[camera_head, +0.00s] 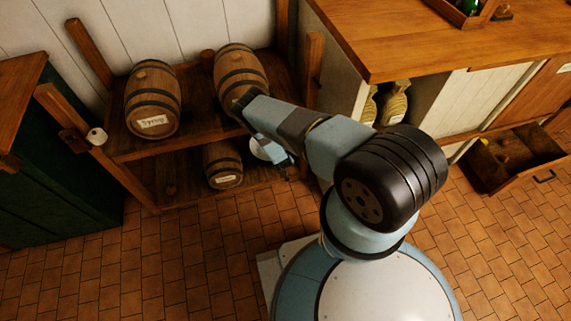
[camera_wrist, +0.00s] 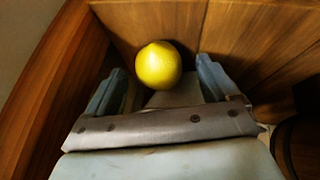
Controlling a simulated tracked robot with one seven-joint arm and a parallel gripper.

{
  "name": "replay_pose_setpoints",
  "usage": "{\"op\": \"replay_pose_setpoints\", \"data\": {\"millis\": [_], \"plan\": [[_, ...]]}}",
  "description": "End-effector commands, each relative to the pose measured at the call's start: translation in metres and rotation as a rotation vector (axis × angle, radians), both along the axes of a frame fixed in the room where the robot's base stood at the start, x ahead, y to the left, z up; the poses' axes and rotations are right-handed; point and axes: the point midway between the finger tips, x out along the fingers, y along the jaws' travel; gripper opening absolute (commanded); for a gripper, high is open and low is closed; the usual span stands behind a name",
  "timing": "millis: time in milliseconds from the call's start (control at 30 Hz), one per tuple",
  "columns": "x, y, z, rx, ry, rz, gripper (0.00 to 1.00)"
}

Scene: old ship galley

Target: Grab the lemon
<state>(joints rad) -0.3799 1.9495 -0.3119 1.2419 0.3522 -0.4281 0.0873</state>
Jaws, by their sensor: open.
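The yellow lemon (camera_wrist: 158,65) shows in the wrist view, against brown wooden boards. My gripper (camera_wrist: 161,72) is open, with one blue-grey finger to the left of the lemon and one to the right. The lemon appears in the gap near the fingertips, with a little space on each side. I cannot tell how far beyond the fingertips it lies. In the head view my gripper (camera_head: 279,156) is partly hidden by my arm, low by the barrel rack, and I cannot make out the lemon beside it.
The wooden rack (camera_head: 190,150) holds a barrel marked Syrup (camera_head: 153,100), another upper barrel (camera_head: 240,70) and a small lower barrel (camera_head: 222,165). Its post (camera_head: 313,72) stands close to my arm. A counter (camera_head: 420,40) and an open drawer (camera_head: 510,155) are at right. Tiled floor lies clear in front.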

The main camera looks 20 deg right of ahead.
Motion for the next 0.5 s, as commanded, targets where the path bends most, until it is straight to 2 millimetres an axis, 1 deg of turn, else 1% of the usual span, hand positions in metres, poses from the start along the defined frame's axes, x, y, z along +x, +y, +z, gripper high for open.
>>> {"op": "replay_pose_setpoints", "data": {"millis": [33, 167, 433, 500], "plan": [[0.0020, -0.0014, -0.0046, 0.000, 0.000, -0.001, 0.87], [0.0055, -0.0028, -0.0107, 0.000, 0.000, -0.001, 0.87], [0.0061, -0.0036, -0.0116, 0.000, 0.001, -0.002, 0.87], [0.0062, -0.0037, -0.0116, 0.000, 0.000, -0.001, 0.80]]}}
